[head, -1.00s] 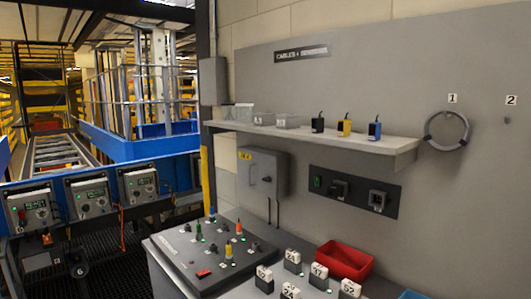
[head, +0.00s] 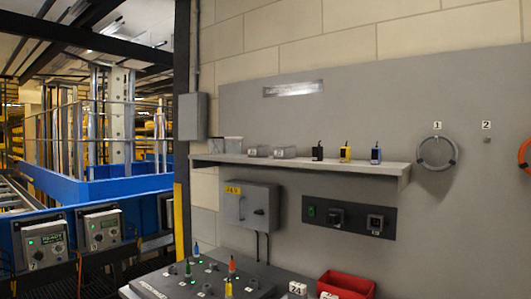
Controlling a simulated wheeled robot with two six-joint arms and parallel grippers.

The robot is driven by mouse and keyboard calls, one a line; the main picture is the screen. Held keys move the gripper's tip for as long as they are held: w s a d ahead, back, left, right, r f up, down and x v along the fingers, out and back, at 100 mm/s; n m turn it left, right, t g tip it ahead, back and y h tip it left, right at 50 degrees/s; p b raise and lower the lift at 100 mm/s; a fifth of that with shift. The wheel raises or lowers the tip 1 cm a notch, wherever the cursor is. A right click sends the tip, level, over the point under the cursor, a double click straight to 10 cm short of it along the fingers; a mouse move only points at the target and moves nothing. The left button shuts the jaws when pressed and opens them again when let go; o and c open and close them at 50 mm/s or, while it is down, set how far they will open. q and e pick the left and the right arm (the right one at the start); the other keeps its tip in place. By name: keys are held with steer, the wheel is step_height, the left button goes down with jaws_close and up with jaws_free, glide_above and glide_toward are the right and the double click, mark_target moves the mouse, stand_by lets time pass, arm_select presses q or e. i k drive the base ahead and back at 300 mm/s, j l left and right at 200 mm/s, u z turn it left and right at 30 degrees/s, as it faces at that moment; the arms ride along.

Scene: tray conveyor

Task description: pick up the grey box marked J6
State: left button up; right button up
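Several small grey boxes stand on the wall shelf (head: 330,165), towards its left end: a taller one (head: 232,144), a lower one (head: 258,150) and another lower one (head: 285,151). The two lower ones carry small white labels that are too small to read surely, so I cannot tell which is marked J6. A larger grey wall box (head: 248,207) with a yellow label hangs below the shelf; its label is also unclear. Neither of my grippers is in view.
Below are a sloped panel with coloured plugs (head: 190,285) and a red bin (head: 346,285).

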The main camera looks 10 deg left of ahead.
mark_target(253, 150)
steer(key=i+j+z, duration=0.15)
steer(key=j+z, duration=0.2)
steer(key=j, duration=0.25)
steer(key=j+z, duration=0.3)
steer(key=j, duration=0.35)
steer(key=i, duration=0.05)
